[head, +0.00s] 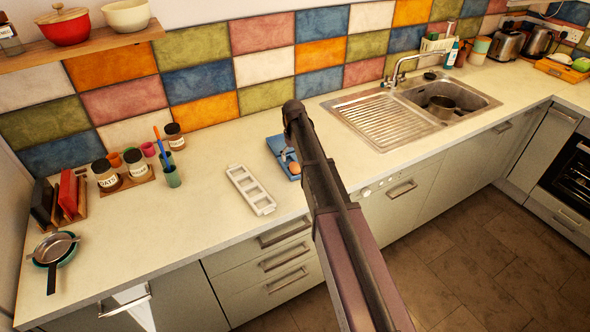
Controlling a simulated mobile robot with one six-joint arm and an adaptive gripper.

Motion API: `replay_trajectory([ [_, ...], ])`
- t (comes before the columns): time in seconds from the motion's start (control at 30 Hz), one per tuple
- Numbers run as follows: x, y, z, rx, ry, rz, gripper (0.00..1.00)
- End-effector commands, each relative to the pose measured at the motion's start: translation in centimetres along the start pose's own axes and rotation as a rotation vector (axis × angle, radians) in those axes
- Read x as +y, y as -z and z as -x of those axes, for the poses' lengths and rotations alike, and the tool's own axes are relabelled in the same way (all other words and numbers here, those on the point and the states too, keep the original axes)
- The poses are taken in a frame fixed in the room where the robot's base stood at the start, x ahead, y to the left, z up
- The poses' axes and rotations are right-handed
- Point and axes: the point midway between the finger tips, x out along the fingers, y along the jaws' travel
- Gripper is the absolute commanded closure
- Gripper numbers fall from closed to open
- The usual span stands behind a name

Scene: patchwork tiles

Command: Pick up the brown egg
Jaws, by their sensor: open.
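A small brown egg (294,168) shows at the right side of a blue tray (275,143) on the counter, just left of my arm. A small pale grey shape beside the egg is too small to make out. My dark arm reaches up from the bottom of the head view and covers the right part of the blue tray. I cannot make out my gripper; it seems hidden behind the arm.
A white tray with compartments (232,170) lies left of the blue tray. Labelled jars (105,173) and a green cup (172,178) with utensils stand farther left. A sink (455,90) is at right.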

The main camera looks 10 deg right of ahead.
Motion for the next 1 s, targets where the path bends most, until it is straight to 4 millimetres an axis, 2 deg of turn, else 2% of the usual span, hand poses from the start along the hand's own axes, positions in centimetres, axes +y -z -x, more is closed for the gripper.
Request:
replay_trajectory([
  [0.6,0.1,-0.2,-4.5,0.0,0.0,0.0,0.01],
  [1.0,0.1,-0.2,-4.9,0.0,0.0,0.0,0.01],
])
